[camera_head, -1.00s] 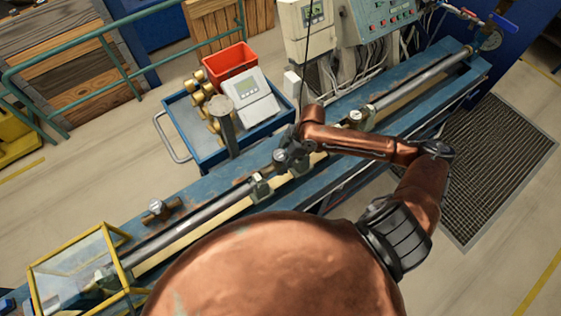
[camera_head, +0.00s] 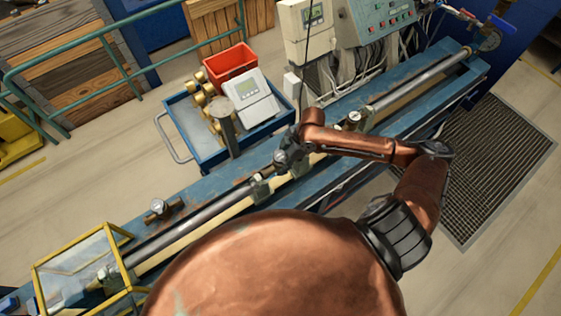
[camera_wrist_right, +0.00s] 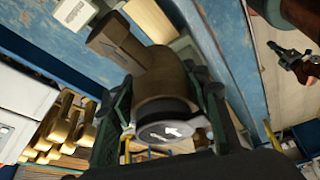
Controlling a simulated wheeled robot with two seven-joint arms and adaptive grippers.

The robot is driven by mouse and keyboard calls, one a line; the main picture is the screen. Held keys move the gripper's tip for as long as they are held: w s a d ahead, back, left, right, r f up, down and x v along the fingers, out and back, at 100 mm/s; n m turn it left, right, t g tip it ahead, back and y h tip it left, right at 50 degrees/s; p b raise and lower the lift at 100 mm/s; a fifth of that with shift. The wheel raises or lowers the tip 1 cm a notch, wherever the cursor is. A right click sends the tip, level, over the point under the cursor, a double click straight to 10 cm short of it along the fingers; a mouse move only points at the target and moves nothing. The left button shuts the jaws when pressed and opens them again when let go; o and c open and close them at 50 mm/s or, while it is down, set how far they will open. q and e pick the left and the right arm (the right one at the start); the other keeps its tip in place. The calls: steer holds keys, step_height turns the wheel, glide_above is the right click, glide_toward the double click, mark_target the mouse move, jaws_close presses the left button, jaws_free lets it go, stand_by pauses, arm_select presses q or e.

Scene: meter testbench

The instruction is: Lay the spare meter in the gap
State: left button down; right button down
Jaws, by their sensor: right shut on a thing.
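My right gripper (camera_head: 289,153) is over the bench's pipe line near the middle of the head view. In the right wrist view the gripper (camera_wrist_right: 160,115) is shut on a brass meter (camera_wrist_right: 160,75), with fingers on both sides. The meter's dark round face with a white arrow (camera_wrist_right: 170,132) shows. In the head view the held meter is small and partly covered by the gripper, so I cannot tell whether it touches the line. Another meter with a round dial (camera_head: 157,208) lies on the bench behind the left pipe. My left gripper is out of view.
The blue bench (camera_head: 205,190) carries a left pipe (camera_head: 190,228), a right pipe (camera_head: 420,78) and a meter (camera_head: 353,118) between. A blue cart (camera_head: 185,125) behind holds several brass parts, a red bin (camera_head: 230,63) and a display unit (camera_head: 248,100). A yellow-framed guard (camera_head: 108,228) stands lower left.

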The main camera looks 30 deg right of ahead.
stand_by(0.4)
steer(key=shift+f+p, duration=0.15)
steer(key=shift+p, duration=0.2)
steer(key=shift+f, duration=0.2)
steer(key=shift+w+f+b, duration=0.1)
steer(key=shift+f+b, duration=0.5)
steer(key=shift+f, duration=0.6)
steer(key=shift+f, duration=0.3)
stand_by(0.6)
